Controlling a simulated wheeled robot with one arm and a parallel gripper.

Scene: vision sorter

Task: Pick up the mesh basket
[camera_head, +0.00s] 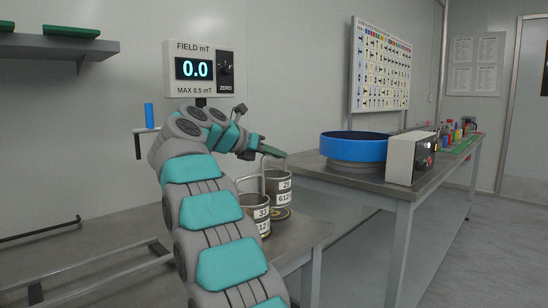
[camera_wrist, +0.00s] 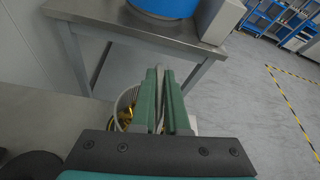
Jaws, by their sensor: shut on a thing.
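A grey cylindrical mesh basket (camera_head: 279,194) with a white label and a tall wire handle stands upright at the right end of the low table. My gripper (camera_head: 280,153) is at the top of its handle. In the wrist view my gripper's green fingers (camera_wrist: 160,75) are shut on the thin handle (camera_wrist: 159,92). The basket rim (camera_wrist: 122,98) shows beside the fingers, with gold-coloured pieces inside; the fingers hide the rest. A second similar basket (camera_head: 256,212) stands closer, at the left, partly hidden by my arm.
A higher bench (camera_head: 345,180) at the right carries a blue round bowl (camera_head: 354,145) and a control box (camera_head: 410,158). A field meter (camera_head: 199,68) is behind my arm. Floor at the right is clear.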

